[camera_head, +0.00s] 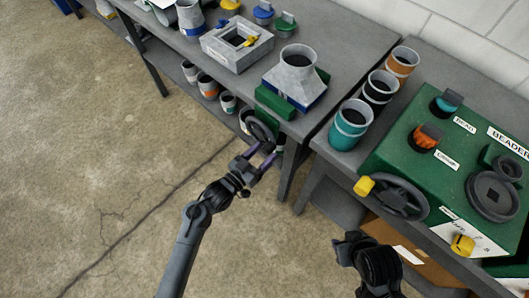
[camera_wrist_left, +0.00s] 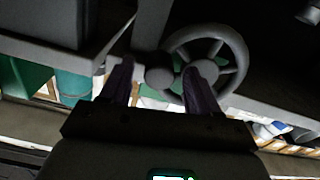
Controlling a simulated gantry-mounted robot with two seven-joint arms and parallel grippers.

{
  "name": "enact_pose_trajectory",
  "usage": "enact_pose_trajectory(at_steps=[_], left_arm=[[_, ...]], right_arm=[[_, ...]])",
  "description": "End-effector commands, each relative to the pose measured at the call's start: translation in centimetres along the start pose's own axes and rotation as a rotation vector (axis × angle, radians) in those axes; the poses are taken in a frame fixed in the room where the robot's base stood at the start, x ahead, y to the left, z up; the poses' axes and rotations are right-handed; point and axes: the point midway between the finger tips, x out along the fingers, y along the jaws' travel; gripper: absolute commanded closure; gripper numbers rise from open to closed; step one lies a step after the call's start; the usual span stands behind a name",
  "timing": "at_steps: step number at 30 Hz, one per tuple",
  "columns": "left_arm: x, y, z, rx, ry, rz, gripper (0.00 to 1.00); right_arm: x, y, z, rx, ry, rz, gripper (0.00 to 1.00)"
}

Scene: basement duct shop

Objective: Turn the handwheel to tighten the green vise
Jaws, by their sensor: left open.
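The green vise (camera_head: 275,103) sits at the front right corner of the left workbench. A grey flared duct fitting (camera_head: 296,75) with a blue lower band stands between its jaws. The dark handwheel (camera_head: 261,130) is in front of the vise, below the bench edge. My left gripper (camera_head: 259,158) is open just in front of the wheel. In the left wrist view the handwheel (camera_wrist_left: 240,55) lies beyond the fingertips, and its round knob (camera_wrist_left: 159,77) appears between the two fingers. Contact cannot be told. My right arm shows at the bottom right, but no right fingers are visible.
A green beader machine (camera_head: 455,160) with its own handwheel (camera_head: 400,198) is on the right bench, beside several open cans. A square duct frame (camera_head: 236,44) lies left of the vise. Cans stand on the shelf below. The floor at left is clear.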

Motion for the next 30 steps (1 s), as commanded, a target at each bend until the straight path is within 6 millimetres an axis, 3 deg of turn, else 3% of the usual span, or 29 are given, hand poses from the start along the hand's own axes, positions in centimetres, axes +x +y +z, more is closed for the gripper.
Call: enact_pose_trajectory(at_steps=[13,25,30], left_arm=[[0.91,0.01,-0.04,0.000,0.000,0.000,0.39],[0.88,0.00,-0.04,0.000,0.000,0.000,0.99],[0.87,-0.01,-0.04,0.000,0.000,0.000,1.00]], right_arm=[[0.23,0.09,0.12,-0.005,-0.002,0.003,0.63],[0.24,0.09,0.13,-0.005,-0.002,0.003,0.63],[0.24,0.08,0.14,-0.005,-0.002,0.003,0.63]])
